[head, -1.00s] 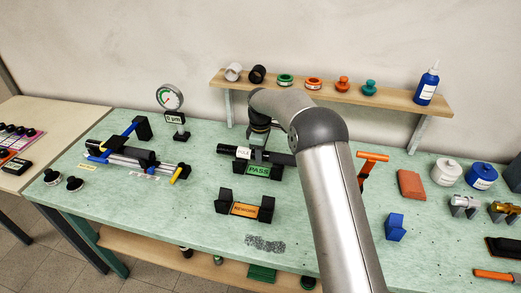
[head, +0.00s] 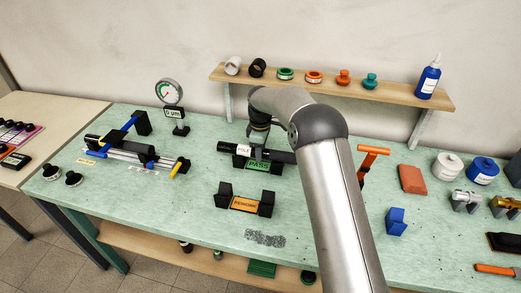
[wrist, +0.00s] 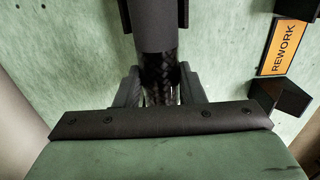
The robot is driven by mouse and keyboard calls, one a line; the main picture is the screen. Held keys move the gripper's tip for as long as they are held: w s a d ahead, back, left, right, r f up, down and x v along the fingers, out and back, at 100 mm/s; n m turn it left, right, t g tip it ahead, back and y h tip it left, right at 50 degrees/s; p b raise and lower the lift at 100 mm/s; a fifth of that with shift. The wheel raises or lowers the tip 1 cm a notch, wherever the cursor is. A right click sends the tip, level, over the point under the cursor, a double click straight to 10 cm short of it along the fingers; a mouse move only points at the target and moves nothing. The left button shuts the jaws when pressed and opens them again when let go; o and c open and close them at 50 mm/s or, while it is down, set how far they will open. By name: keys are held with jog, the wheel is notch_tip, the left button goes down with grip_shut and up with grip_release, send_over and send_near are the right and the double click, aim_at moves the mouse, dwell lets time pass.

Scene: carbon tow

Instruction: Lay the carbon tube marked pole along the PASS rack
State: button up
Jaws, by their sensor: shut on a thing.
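The black carbon tube (head: 230,147) with a white POLE label lies lengthwise along the PASS rack, over its black supports. The green PASS sign (head: 258,166) faces front below it. I cannot tell whether the tube rests fully on the supports. My gripper (head: 260,136) comes down from above near the tube's middle, partly hidden by my arm. In the wrist view the tube (wrist: 158,25) runs down between the fingers of my gripper (wrist: 159,87), which are shut on it. My arm hides the area by the tube's right end.
The empty REWORK rack (head: 244,204) stands in front. A measuring fixture (head: 128,149) and a dial gauge (head: 171,93) stand left. An orange-handled tool (head: 372,153) and a brick-red block (head: 412,179) lie right. A shelf (head: 300,88) with small parts runs behind.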

jog(key=shift+f, duration=0.25)
jog(key=o, duration=1.7)
jog(key=shift+r+p, duration=1.95)
jog(key=shift+r, duration=1.6)
